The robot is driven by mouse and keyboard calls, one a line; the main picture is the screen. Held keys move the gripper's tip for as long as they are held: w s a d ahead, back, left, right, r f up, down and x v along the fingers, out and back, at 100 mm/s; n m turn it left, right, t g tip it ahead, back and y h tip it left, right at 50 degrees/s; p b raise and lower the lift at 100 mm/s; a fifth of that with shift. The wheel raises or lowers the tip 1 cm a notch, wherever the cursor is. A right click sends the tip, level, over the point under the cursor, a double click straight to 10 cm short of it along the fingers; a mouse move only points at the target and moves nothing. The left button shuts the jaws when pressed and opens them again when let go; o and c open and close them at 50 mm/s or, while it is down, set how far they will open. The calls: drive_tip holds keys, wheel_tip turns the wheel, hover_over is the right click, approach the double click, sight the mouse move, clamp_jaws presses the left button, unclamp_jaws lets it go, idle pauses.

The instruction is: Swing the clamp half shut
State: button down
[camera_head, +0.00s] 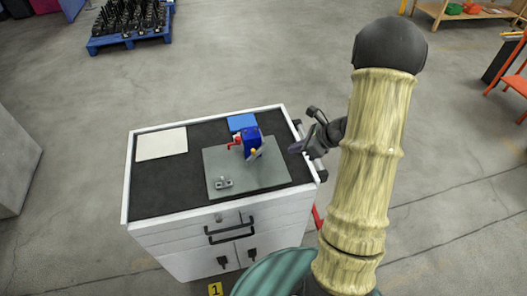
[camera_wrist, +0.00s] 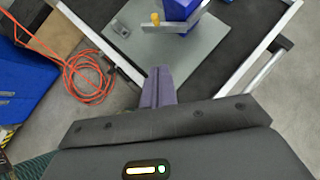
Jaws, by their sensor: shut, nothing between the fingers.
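A blue block (camera_head: 252,139) stands on a grey plate (camera_head: 270,173) on the cart top. A lever with a yellow knob, which looks like the clamp, is on its near side (camera_head: 257,153). In the wrist view the lever shows as a grey bar (camera_wrist: 172,29) with a yellow knob (camera_wrist: 155,18), lying across the front of the blue block (camera_wrist: 178,8). A red part (camera_head: 235,142) sticks out at the block's left. My gripper (camera_head: 295,148) is right of the block, apart from it. In the wrist view its fingers (camera_wrist: 158,72) are together and empty, short of the lever.
A small grey metal fitting (camera_head: 223,184) sits at the plate's front left. A white pad (camera_head: 161,144) and a blue pad (camera_head: 241,122) lie on the dark cart top (camera_head: 165,190). The cart has a raised white rim and a side rail. An orange cable (camera_wrist: 90,75) lies on the floor.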

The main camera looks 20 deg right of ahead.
drive_tip(key=p, duration=0.2)
approach(256, 154)
wheel_tip(256, 154, down, 3)
drive_tip(key=a, duration=0.1)
drive_tip(key=w+a+p, duration=0.1)
drive_tip(key=a+p, duration=0.1)
drive_tip(key=shift+w+f, duration=0.15)
drive_tip(key=shift+w, duration=0.15)
drive_tip(key=shift+w+a+f, duration=0.1)
drive_tip(key=shift+w+a, duration=0.1)
drive_tip(key=shift+w+d+f+b, duration=0.1)
drive_tip(key=shift+w+f+b, duration=0.1)
drive_tip(key=shift+b, duration=0.25)
